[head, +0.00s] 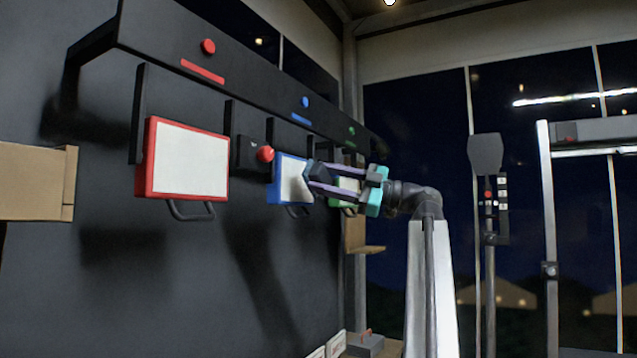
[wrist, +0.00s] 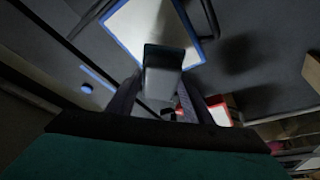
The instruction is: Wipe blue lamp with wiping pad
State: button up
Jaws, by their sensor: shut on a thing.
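The blue lamp (head: 287,188) is a white panel in a blue frame, hung on the dark wall under a shelf, between a red and a green one. It also shows at the top of the wrist view (wrist: 140,28). My gripper (head: 318,178) is in front of the lamp's right side, its fingers pointing at it. It is shut on the dark grey wiping pad (wrist: 164,68), which covers part of the lamp in the wrist view. I cannot tell whether the pad touches the panel. In the head view the fingers hide the lamp's right edge.
The red-framed lamp (head: 188,160) hangs to the left. A red knob (head: 265,154) sticks out between it and the blue lamp. The green-framed lamp (head: 346,187) is partly behind my gripper. The dark shelf (head: 250,88) juts out above. A cardboard box (head: 35,182) is far left.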

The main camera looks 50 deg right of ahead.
jog(key=shift+s+d, duration=0.1)
jog(key=shift+s, duration=0.45)
jog(key=shift+s+d+b, duration=0.2)
jog(key=shift+s+b, duration=0.05)
jog(key=shift+s, duration=0.5)
jog(key=shift+s+d+b, duration=0.15)
jog(key=shift+s+b, duration=0.1)
jog(key=shift+s, duration=0.45)
jog(key=shift+w, duration=0.2)
jog(key=shift+w+a+f+b, duration=0.25)
jog(key=shift+w+b, duration=0.2)
jog(key=shift+w, duration=0.4)
jog(key=shift+w+a+f+b, duration=0.25)
jog(key=shift+w+b, duration=0.25)
jog(key=shift+w, duration=0.3)
jog(key=shift+w+a+f+b, duration=0.2)
jog(key=shift+w+b, duration=0.25)
jog(key=shift+w, duration=0.4)
jog(key=shift+w+a+f, duration=0.1)
jog(key=shift+w+f, duration=0.05)
jog(key=shift+w, duration=0.5)
jog(key=shift+w+a+b, duration=0.15)
jog(key=shift+w+b, duration=0.2)
jog(key=shift+w, duration=0.2)
jog(key=shift+w+a+b, duration=0.15)
jog(key=shift+w+b, duration=0.15)
jog(key=shift+w, duration=0.25)
jog(key=shift+d, duration=0.1)
